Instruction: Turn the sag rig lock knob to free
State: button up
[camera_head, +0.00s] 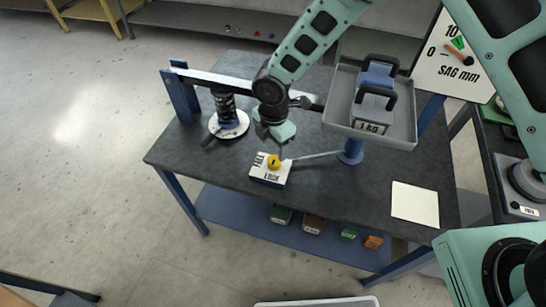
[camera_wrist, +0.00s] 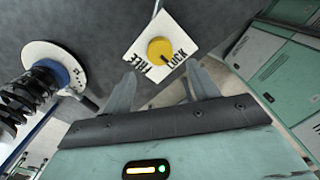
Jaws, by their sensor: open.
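The lock knob (camera_head: 274,161) is round and yellow. It sits on a white block (camera_head: 268,176) marked LOCK along the front and FREE at the left in the head view. In the wrist view the knob (camera_wrist: 160,49) shows a dark mark on its lower right, near the corner between the two words; exactly which word it points at I cannot tell. My gripper (camera_head: 277,146) is over the block, close to the knob. In the wrist view its two fingers (camera_wrist: 160,76) are apart with nothing between them, and the knob lies just beyond the fingertips. Contact is not visible.
A black spring on a white disc (camera_head: 229,125) stands left of the block. A grey tray (camera_head: 386,133) with a 1 kg weight (camera_head: 372,105) stands right on a blue post (camera_head: 350,152). The sag dial (camera_head: 456,60) is behind right. White paper (camera_head: 415,204) lies on the dark bench (camera_head: 330,200).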

aim_at(273, 160)
notch_tip(273, 160, down, 8)
jog(key=shift+r+p, duration=0.25)
jog(key=shift+p, duration=0.5)
jog(key=shift+c, duration=0.3)
jog(key=c, duration=0.9)
